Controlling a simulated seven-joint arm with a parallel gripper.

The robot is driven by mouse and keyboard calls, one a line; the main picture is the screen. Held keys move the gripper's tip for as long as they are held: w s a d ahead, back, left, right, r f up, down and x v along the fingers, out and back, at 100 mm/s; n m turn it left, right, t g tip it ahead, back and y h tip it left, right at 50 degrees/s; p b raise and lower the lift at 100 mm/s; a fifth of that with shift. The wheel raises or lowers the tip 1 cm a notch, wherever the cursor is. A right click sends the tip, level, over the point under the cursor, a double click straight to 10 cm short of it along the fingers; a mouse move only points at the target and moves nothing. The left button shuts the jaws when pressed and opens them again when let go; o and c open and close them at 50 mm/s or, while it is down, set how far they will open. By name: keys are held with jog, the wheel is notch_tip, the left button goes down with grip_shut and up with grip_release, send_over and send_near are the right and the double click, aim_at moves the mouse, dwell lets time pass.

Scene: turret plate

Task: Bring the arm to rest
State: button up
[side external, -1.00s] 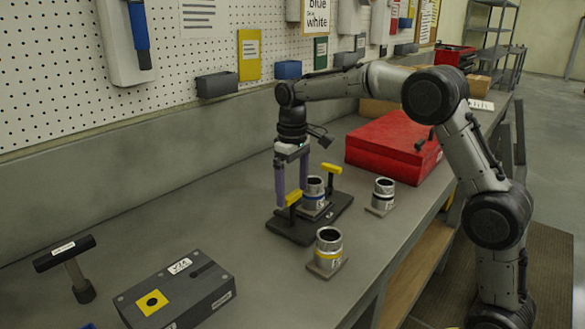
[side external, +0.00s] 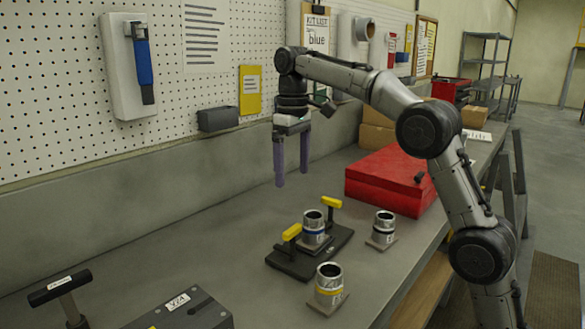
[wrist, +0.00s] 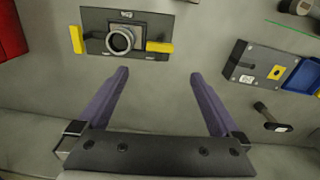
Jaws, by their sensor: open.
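My gripper (side external: 292,182) is open and empty, raised above the bench behind the dark turret plate (side external: 290,268). Its two purple fingers point down and touch nothing. In the wrist view, my gripper (wrist: 158,82) shows both fingers wide apart with bare bench between them. A metal cylinder with a blue band (side external: 314,228) stands upright on the plate, between two yellow handles (side external: 292,232). The plate (wrist: 95,46) and the cylinder (wrist: 120,40) also show at the top of the wrist view.
A yellow-banded cylinder (side external: 329,285) and another cylinder (side external: 383,228) stand on the bench beside the plate. A red box (side external: 390,182) lies at the right. A grey block (side external: 180,312) and a T-handled tool (side external: 62,288) are at the front left. A pegboard wall stands behind.

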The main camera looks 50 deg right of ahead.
dwell(0.3)
jog(key=s+a+r+t, duration=0.1)
jog(key=s+a+r, duration=0.1)
jog(key=s+r, duration=0.5)
jog(key=s+a+t, duration=0.1)
jog(key=s+t, duration=0.1)
jog(key=s, duration=1)
jog(key=s+f+t, duration=0.1)
jog(key=s+f, duration=0.4)
jog(key=f, duration=0.4)
jog(key=s+a+f+m+t, duration=0.1)
jog(key=s+f, duration=0.5)
jog(key=f, duration=0.2)
jog(key=shift+s+a+f+t, duration=0.15)
jog(key=shift+s+f+t, duration=0.1)
jog(key=shift+f+t, duration=0.1)
jog(key=shift+c, duration=0.2)
